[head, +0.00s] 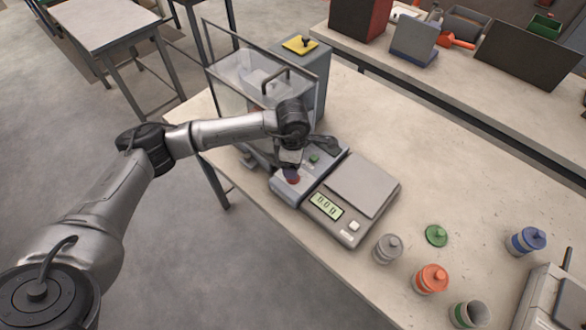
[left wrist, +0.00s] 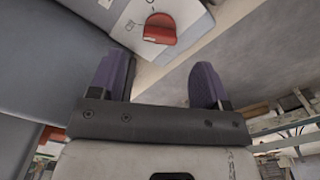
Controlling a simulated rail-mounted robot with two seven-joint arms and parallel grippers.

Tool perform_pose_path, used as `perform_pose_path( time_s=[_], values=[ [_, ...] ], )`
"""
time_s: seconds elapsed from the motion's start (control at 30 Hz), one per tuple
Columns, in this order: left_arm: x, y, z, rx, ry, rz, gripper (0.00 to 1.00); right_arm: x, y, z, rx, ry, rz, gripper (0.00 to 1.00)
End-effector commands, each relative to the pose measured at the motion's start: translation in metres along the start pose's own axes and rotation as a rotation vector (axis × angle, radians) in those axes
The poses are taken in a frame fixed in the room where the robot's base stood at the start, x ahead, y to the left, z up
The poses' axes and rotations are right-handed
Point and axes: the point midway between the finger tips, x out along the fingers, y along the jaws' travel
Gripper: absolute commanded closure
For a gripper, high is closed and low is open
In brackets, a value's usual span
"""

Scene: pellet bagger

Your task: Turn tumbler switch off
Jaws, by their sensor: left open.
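A red switch knob (head: 293,179) sits on the sloped front of a grey control box (head: 284,191) on the table. The left wrist view shows the red knob (left wrist: 160,28) close up on a pale panel with small printed symbols beside it. I take it for the tumbler switch; its on or off position cannot be told. My left gripper (left wrist: 157,82) is open, with its two purple-padded fingers apart and nothing between them. The knob lies beyond the fingertips, not touched. In the head view the left gripper (head: 290,163) is just above the knob and partly hides the box.
A green button (head: 314,157) is on the same box. A scale (head: 350,195) stands right beside it. A clear-walled machine (head: 250,75) stands behind my left arm. Several lidded jars, one with an orange lid (head: 432,277), stand at the lower right. The table's middle right is clear.

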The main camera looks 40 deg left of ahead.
Motion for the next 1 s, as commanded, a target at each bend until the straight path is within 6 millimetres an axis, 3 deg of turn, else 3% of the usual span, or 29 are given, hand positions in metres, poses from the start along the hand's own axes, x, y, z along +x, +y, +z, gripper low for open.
perform_pose_path(
  time_s=[0.2,0.4,0.6,1.0],
  values=[
    [-0.043,0.001,0.000,-0.001,-0.001,0.003,0.30,-0.002,0.001,0.000,-0.004,0.000,0.003,0.57],
    [-0.069,0.001,0.000,0.000,-0.001,0.001,0.30,-0.002,0.001,-0.001,-0.003,0.000,0.003,0.57],
    [-0.080,0.000,0.000,-0.001,0.001,0.000,0.30,-0.002,0.000,-0.001,0.000,0.000,0.000,0.57],
    [-0.082,0.000,0.000,-0.001,0.001,0.000,0.30,-0.003,-0.002,-0.001,0.006,0.001,-0.005,0.57]
  ],
)
